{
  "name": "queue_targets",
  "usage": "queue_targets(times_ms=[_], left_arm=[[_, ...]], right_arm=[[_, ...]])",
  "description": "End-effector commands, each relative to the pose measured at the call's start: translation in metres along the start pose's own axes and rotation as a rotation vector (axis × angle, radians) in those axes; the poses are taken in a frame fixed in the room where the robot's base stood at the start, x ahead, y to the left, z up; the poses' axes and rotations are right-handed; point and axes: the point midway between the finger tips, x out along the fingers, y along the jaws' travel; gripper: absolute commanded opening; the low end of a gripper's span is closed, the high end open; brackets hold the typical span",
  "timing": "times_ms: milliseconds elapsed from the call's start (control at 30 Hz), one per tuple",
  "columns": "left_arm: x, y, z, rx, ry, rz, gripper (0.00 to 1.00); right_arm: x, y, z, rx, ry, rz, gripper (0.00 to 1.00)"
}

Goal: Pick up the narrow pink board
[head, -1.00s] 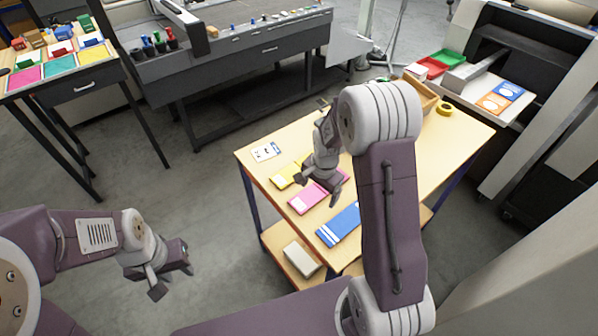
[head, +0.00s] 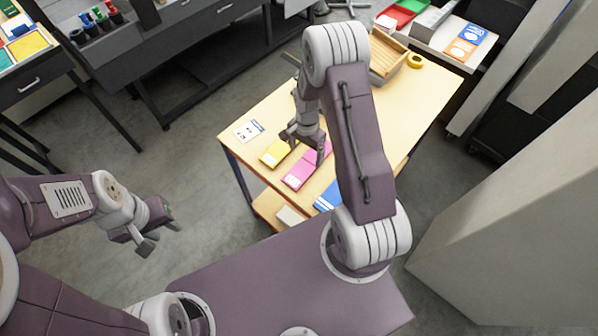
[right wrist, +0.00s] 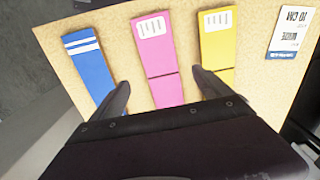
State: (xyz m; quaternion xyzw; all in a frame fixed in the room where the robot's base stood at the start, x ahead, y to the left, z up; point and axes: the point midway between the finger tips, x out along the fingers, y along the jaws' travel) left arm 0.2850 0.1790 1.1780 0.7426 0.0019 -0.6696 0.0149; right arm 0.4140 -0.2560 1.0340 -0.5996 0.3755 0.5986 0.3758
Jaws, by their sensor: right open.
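The narrow pink board (head: 297,175) lies flat on the wooden table, between a yellow board (head: 275,153) and a blue board with white stripes (head: 328,197). My right gripper (head: 305,148) is open above the pink board's far part and hides some of it. In the right wrist view, the pink board (right wrist: 156,42) runs between the two open fingers (right wrist: 160,78), with a white label at its top and a dark line across it. The fingers appear apart from it; their exact height is unclear. My left gripper (head: 158,236) is open and empty over the floor.
A white printed card (head: 249,130) lies at the table's left corner. The table surface (head: 400,115) right of my arm is clear.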

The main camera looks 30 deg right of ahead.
Motion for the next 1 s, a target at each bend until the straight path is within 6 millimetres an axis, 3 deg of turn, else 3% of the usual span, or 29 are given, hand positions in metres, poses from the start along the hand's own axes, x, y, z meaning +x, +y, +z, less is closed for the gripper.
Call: queue_targets(times_ms=[200,433,700,967,1000], left_arm=[[-0.014,0.0,-0.002,0.0,0.001,0.0,0.36],[-0.023,0.001,-0.003,0.0,0.001,0.0,0.36],[-0.04,0.001,-0.004,0.0,0.001,0.0,0.36],[-0.039,0.001,-0.004,0.0,0.001,0.0,0.36],[-0.039,0.001,-0.004,0.0,0.001,0.0,0.36]], right_arm=[[0.026,0.001,0.001,-0.001,-0.002,0.002,0.89],[0.037,0.001,0.001,-0.001,-0.003,0.004,0.89],[0.077,0.0,0.001,-0.001,-0.002,0.002,0.89],[0.082,0.0,0.0,-0.001,0.0,0.0,0.89],[0.082,0.0,0.0,-0.001,0.0,0.0,0.78]])
